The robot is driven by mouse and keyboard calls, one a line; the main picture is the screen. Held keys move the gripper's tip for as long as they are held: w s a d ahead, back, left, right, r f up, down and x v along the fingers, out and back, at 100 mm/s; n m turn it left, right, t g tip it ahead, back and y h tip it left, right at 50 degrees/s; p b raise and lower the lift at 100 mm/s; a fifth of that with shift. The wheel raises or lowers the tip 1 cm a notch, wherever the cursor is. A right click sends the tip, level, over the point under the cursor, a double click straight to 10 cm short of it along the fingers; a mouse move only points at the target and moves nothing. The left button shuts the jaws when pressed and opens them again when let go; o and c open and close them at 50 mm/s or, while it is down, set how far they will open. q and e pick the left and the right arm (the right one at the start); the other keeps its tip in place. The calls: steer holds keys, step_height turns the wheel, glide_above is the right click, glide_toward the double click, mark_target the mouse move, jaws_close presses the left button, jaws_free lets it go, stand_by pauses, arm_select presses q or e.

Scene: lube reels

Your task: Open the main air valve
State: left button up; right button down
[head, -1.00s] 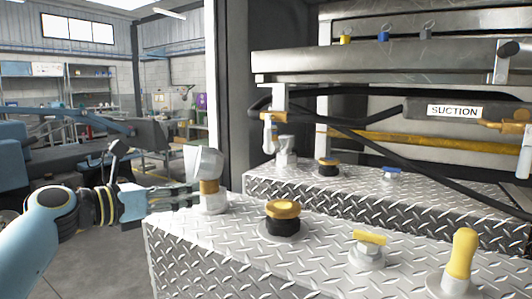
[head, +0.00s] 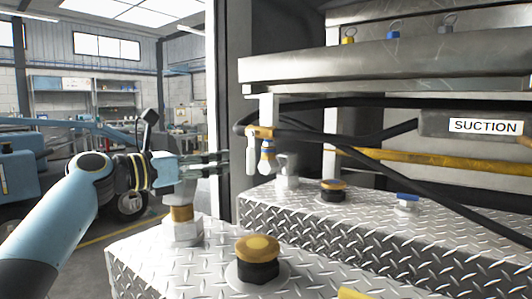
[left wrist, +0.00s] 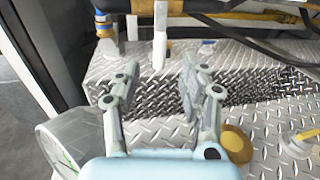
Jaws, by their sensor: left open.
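No part is labelled as the main air valve, so I cannot tell for sure which one it is. In the left wrist view a white upright lever (left wrist: 159,47) stands ahead, between the lines of my fingers. My left gripper (head: 222,161) is open and empty, left of the hanging lever and apart from it. In the left wrist view its fingers (left wrist: 160,85) are spread with nothing between them. My right gripper is not in view.
A yellow-topped knob (head: 258,250) stands on the front diamond-plate box. Black hoses (head: 385,135) cross behind.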

mark_target(251, 154)
arm_select(q)
steer(key=b+x, duration=0.2)
steer(key=x, duration=0.8)
steer(key=shift+w+d, duration=0.2)
steer(key=shift+r, duration=0.1)
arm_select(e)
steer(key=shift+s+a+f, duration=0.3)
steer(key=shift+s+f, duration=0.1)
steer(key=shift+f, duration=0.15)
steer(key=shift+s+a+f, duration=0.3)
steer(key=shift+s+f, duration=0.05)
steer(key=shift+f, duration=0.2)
arm_select(q)
jaws_close()
steer(key=shift+w+d+f, duration=0.1)
steer(key=shift+d+f, duration=0.05)
steer(key=shift+f, duration=0.1)
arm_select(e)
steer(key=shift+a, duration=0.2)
